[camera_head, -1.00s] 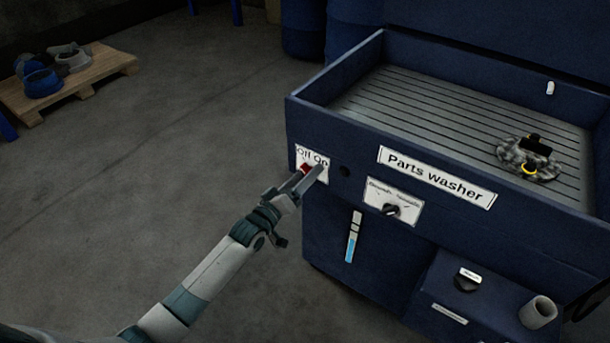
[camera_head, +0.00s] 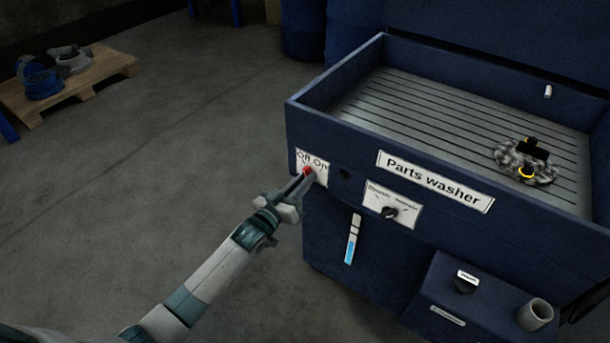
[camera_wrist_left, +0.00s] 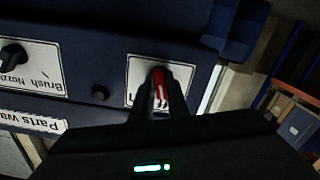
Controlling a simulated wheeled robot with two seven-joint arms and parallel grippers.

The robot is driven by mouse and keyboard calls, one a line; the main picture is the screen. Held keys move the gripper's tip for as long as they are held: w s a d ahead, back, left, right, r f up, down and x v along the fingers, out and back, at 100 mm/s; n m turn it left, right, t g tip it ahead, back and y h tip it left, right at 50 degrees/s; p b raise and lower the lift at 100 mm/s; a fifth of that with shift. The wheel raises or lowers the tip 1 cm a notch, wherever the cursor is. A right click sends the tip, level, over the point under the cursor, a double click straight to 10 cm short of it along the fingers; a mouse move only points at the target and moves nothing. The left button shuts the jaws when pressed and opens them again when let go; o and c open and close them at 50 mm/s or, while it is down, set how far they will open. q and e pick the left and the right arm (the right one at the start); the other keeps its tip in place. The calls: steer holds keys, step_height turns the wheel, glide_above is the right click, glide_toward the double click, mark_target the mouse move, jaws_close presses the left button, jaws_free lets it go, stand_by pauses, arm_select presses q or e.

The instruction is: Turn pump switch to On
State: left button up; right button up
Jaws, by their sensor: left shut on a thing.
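My left gripper (camera_head: 304,177) is at the plate and shut on the red switch. In the left wrist view the red switch (camera_wrist_left: 159,88) shows between the two dark fingers. The fingers hide part of the switch and plate, so its exact setting is hard to read. My right gripper is not in view.
The blue parts washer (camera_head: 335,225) fills the right side. To the right of the switch are a black knob (camera_head: 344,174) and a selector knob (camera_head: 389,212). A mottled part (camera_head: 510,163) lies on the ribbed tray (camera_head: 430,110). A pallet (camera_head: 100,68) stands far left; the floor between is clear.

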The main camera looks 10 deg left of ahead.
arm_select(q)
steer(key=m, duration=1.2)
steer(key=shift+s+d+f+m+p, duration=0.1)
steer(key=shift+d+f+m+p, duration=0.05)
steer(key=shift+m+p, duration=0.15)
steer(key=o, duration=1.5)
steer(key=p+v, duration=0.2)
steer(key=v, duration=0.5)
steer(key=shift+p, duration=0.35)
